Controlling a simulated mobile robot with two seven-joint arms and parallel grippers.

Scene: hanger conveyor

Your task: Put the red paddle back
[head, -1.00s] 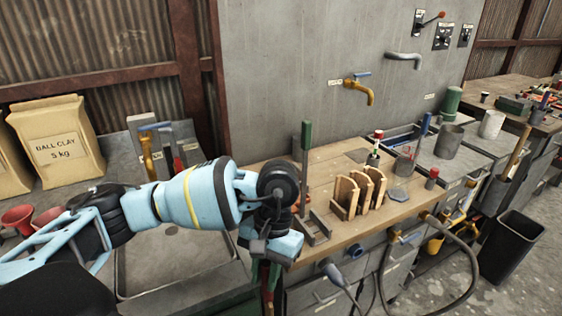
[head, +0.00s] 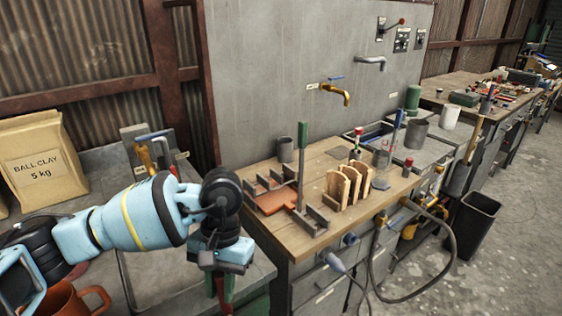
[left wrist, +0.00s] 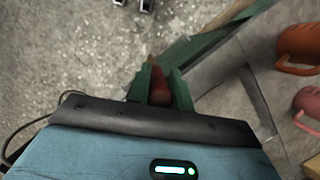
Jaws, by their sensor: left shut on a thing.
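My left gripper (head: 222,280) hangs low in front of the bench's left end in the head view. Its green fingers are shut on the red paddle (head: 228,297), of which only a narrow red part shows there. In the left wrist view the red paddle (left wrist: 159,88) sits between the green fingers (left wrist: 158,96); its full length cannot be made out. A green-handled tool (head: 303,145) stands upright at a dark metal rack (head: 311,220) on the wooden bench (head: 270,222). My right gripper is not in view.
Wooden slotted pieces (head: 349,186) stand right of the rack. An orange mug (head: 75,300) is at lower left. A grey hose (head: 449,235) loops before the bench. A black bin (head: 474,225) stands on the floor.

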